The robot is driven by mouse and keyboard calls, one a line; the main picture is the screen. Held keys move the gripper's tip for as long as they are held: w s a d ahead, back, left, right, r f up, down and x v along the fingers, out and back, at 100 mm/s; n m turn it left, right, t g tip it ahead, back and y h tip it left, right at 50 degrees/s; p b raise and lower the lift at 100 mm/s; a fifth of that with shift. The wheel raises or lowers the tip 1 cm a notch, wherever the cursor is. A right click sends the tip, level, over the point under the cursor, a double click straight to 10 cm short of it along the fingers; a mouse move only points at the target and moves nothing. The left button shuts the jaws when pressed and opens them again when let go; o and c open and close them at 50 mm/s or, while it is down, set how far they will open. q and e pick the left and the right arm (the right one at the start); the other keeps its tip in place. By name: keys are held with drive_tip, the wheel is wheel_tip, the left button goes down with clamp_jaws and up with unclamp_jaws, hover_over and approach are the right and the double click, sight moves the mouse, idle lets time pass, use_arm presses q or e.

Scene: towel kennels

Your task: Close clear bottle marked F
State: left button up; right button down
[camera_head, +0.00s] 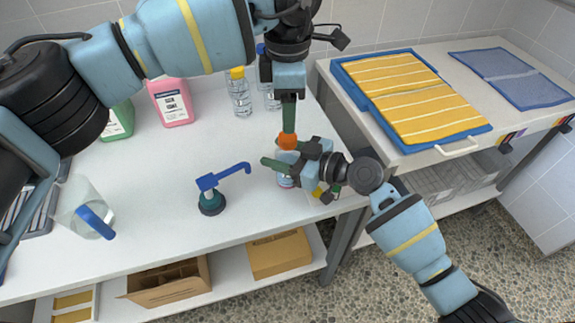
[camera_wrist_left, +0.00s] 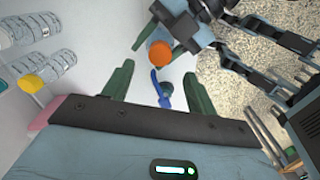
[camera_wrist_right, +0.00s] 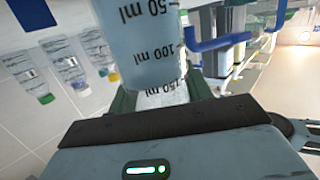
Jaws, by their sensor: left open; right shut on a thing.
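My right gripper (camera_head: 291,156) is shut on a clear bottle with ml marks (camera_wrist_right: 150,45), near the table's right front edge. Part of this bottle shows below the fingers in the head view (camera_head: 286,181). An orange round cap (camera_head: 287,141) sits at the top of it, level with the right fingers; I cannot tell whether it is seated. My left gripper (camera_head: 288,122) is open and points down just above the orange cap, which lies between its fingers in the left wrist view (camera_wrist_left: 160,53). No letter F is readable.
Clear bottles, one yellow-capped (camera_head: 240,97), stand at the back beside a pink bottle (camera_head: 172,102) and a green one (camera_head: 119,122). A blue pump dispenser (camera_head: 211,195) stands left of the grippers, a clear jug (camera_head: 78,205) further left. A towel table (camera_head: 455,150) is right.

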use_arm(q)
wheel_tip(320, 180, up, 6)
drive_tip(key=shift+f, duration=0.15)
use_arm(e)
drive_tip(key=c, duration=0.6)
unclamp_jaws()
drive_tip(key=shift+o, duration=0.2)
drive_tip(key=shift+d, duration=0.1)
drive_tip(key=b+v, duration=0.1)
drive_tip(key=v, duration=0.5)
drive_tip(key=shift+s+d+f, duration=0.1)
drive_tip(key=shift+s+d, duration=0.05)
drive_tip(key=shift+d, duration=0.05)
drive_tip(key=shift+s+d, duration=0.25)
drive_tip(key=shift+d, duration=0.25)
use_arm(q)
wheel_tip(320, 180, down, 2)
drive_tip(key=shift+f, duration=0.15)
